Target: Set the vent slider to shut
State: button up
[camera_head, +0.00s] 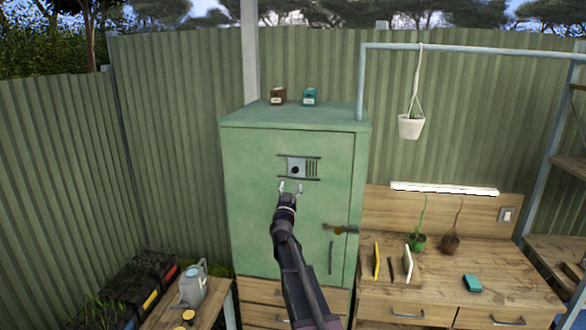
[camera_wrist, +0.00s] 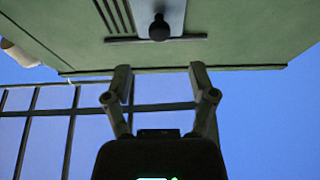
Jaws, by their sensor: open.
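The vent slider (camera_head: 300,163) is a pale grey plate with a dark round knob (camera_head: 295,170), on the green cabinet door (camera_head: 258,205) between two dark horizontal rails. Vertical vent slots (camera_head: 313,169) show uncovered to the right of the plate. In the wrist view the slider plate (camera_wrist: 174,12) and knob (camera_wrist: 158,28) are at the top, with slots (camera_wrist: 114,14) to their left. My gripper (camera_head: 290,187) is open and empty, its fingertips just below the slider in the head view. In the wrist view the open fingers (camera_wrist: 159,73) appear apart from the knob.
A latch (camera_head: 341,229) and a vertical handle (camera_head: 331,257) are on the cabinet door, lower right of my gripper. Two small boxes (camera_head: 278,96) (camera_head: 310,97) stand on the cabinet top. A workbench (camera_head: 440,297) with plants is at right; a watering can (camera_head: 193,286) is at left.

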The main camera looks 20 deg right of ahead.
aim_at(295, 171)
jog(key=p+x, duration=0.3)
jog(key=x, duration=0.5)
jog(key=shift+w+d+r, duration=0.15)
jog(key=shift+w+d, duration=0.05)
jog(key=shift+w, duration=0.15)
grip_shut()
